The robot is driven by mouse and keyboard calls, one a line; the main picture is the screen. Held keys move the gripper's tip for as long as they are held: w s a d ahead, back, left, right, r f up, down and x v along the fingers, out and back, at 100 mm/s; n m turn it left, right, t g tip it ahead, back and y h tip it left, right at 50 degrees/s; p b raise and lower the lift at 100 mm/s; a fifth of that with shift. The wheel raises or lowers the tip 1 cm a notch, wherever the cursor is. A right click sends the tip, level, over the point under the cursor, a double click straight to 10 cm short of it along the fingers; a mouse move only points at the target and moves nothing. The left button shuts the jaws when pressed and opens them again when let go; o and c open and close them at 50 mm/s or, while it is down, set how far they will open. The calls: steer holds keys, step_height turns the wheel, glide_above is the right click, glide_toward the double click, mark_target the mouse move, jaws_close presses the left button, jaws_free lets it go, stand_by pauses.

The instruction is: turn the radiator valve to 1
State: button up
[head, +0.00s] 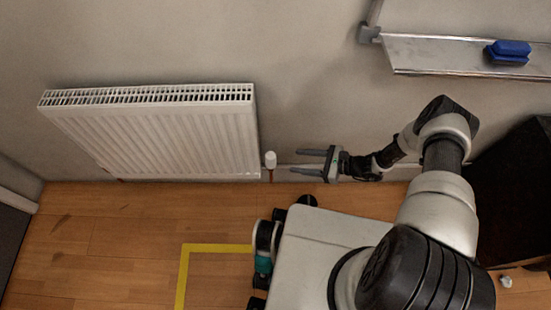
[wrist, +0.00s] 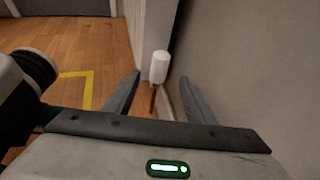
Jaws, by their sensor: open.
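The radiator valve (head: 270,159) is a small white upright knob on a copper-coloured pipe, at the right end of the white radiator (head: 170,140). My gripper (head: 308,162) is open and empty to the right of the valve, its two fingers pointing left at it, with a gap between. In the wrist view the valve (wrist: 159,67) stands beyond the fingertips and between them, and my gripper's fingers (wrist: 162,87) are spread apart. No numbers or marks on the valve can be read in either view.
The wall runs close along the right finger in the wrist view. A tray ledge (head: 450,58) with a blue eraser (head: 508,52) is on the wall above my arm. Yellow tape (head: 183,270) marks the wooden floor. The floor before the radiator (head: 110,220) is clear.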

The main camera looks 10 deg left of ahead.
mark_target(275, 159)
steer(key=b+x, duration=0.2)
steer(key=x, duration=0.9)
steer(key=shift+d, duration=0.1)
steer(key=c, duration=1)
steer(key=shift+w+n+g, duration=0.15)
steer(key=shift+n+g, duration=0.6)
steer(key=shift+g, duration=0.2)
steer(key=shift+w+n+g, duration=0.2)
steer(key=shift+n+g, duration=0.55)
steer(key=shift+g, duration=0.2)
steer(key=shift+c, duration=0.2)
steer(key=o, duration=1)
steer(key=shift+o, duration=0.2)
